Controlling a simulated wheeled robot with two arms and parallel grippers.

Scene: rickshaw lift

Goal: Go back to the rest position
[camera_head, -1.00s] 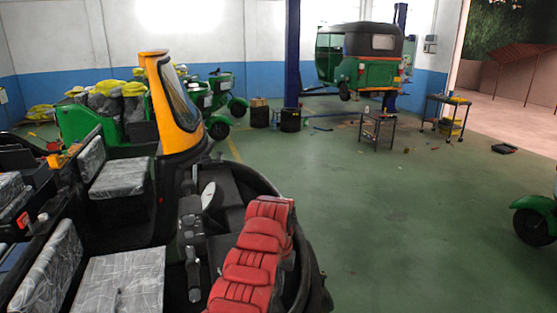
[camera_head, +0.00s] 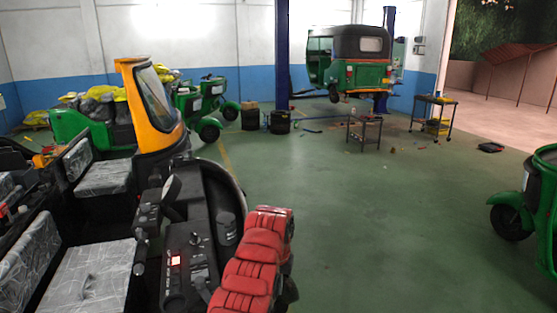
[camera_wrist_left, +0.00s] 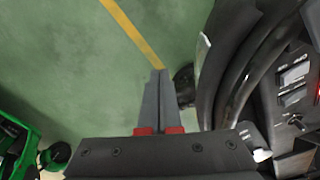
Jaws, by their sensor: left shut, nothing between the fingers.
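My left gripper (camera_wrist_left: 159,76) shows in the left wrist view. Its two grey fingers are shut together with nothing between them, above the green floor. A dark curved frame and a black panel with switches lie to their right, apart from them. I cannot make out the left gripper in the head view. My right gripper is in neither view.
A yellow-fronted rickshaw (camera_head: 150,105) with plastic-wrapped seats stands close at left. A green rickshaw (camera_head: 365,70) is raised at the back by a blue post (camera_head: 282,55). Another green one (camera_head: 545,195) stands at right. A small table (camera_head: 364,125) and trolley (camera_head: 433,112) stand behind. The middle floor is clear.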

